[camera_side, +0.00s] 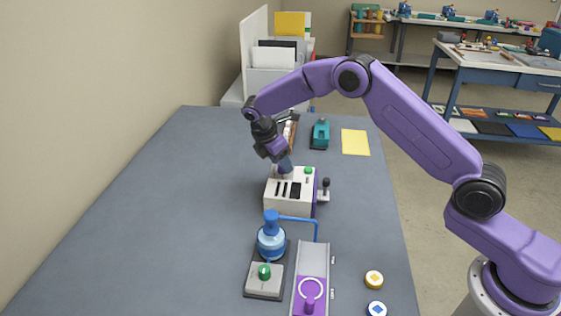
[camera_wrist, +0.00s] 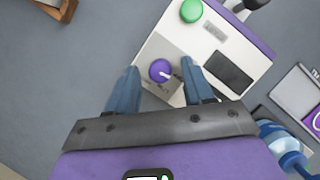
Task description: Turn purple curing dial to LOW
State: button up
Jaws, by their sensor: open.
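The purple curing dial (camera_wrist: 159,69) is a round knob on a white machine (camera_wrist: 255,50), with a white pointer aimed to the right and slightly down in the wrist view. No LOW mark is legible. My gripper (camera_wrist: 161,68) is open, with one blue finger on each side of the dial and gaps between. In the side view my gripper (camera_side: 284,164) points down over the machine (camera_side: 306,200), near its top. There the fingers and wrist mostly hide the dial. I cannot tell whether the fingertips are at the dial's height.
A green button (camera_wrist: 191,11) and a dark slot panel (camera_wrist: 227,73) share the machine's top. A black-knobbed lever (camera_side: 325,188) stands at its right side. A blue flask (camera_side: 271,241) and a purple slider panel (camera_side: 311,287) lie nearer the camera. The table's left part is clear.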

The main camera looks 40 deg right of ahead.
jog(key=shift+d+f, duration=0.1)
jog(key=shift+f, duration=0.1)
grip_shut()
jog(key=shift+m, duration=0.3)
jog(key=m+g, duration=0.1)
jog(key=m, duration=0.1)
jog(key=m+g, duration=0.1)
jog(key=m, duration=0.2)
jog(key=shift+w+m, duration=0.2)
jog(key=shift+m, duration=0.1)
jog(key=m+g+y, duration=0.1)
jog(key=m, duration=0.1)
jog(key=m+g+y, duration=0.1)
jog(key=m, duration=0.2)
jog(key=shift+d, duration=0.1)
jog(key=shift+m, duration=0.4)
